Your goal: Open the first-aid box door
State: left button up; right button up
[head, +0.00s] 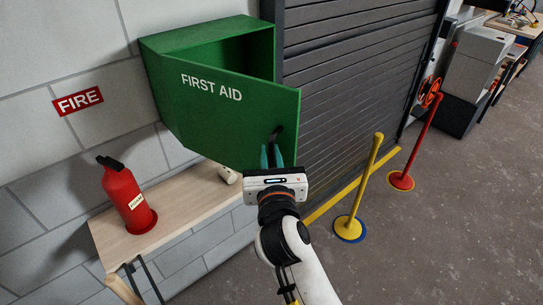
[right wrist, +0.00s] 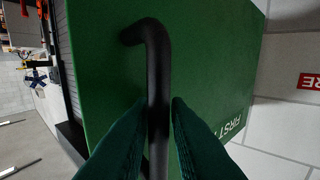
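The green first-aid box (head: 205,38) hangs on the wall. Its door (head: 215,110), marked FIRST AID, stands partly open: its right edge is swung out from the box, and a dark gap shows above it. The door's face fills much of the right wrist view (right wrist: 105,75). My right gripper (head: 272,155) is at the black bar handle (head: 276,133) near the door's free edge. In the right wrist view its two fingers (right wrist: 157,108) close on either side of the handle (right wrist: 158,65). My left gripper is not in view.
A wooden bench (head: 175,203) below holds a red extinguisher (head: 127,195) and a white cylindrical item (head: 228,175). A yellow post (head: 362,185) and a red post (head: 415,140) stand on the floor at right, by a grey shutter (head: 350,75). Open floor (head: 460,220) lies right of my arm.

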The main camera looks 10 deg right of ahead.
jog(key=shift+a, duration=0.1)
jog(key=shift+s+f, duration=0.15)
jog(key=shift+s, duration=0.05)
jog(key=s+b, duration=0.3)
jog(key=s, duration=0.4)
jog(key=shift+a, duration=0.2)
jog(key=shift+c, duration=0.6)
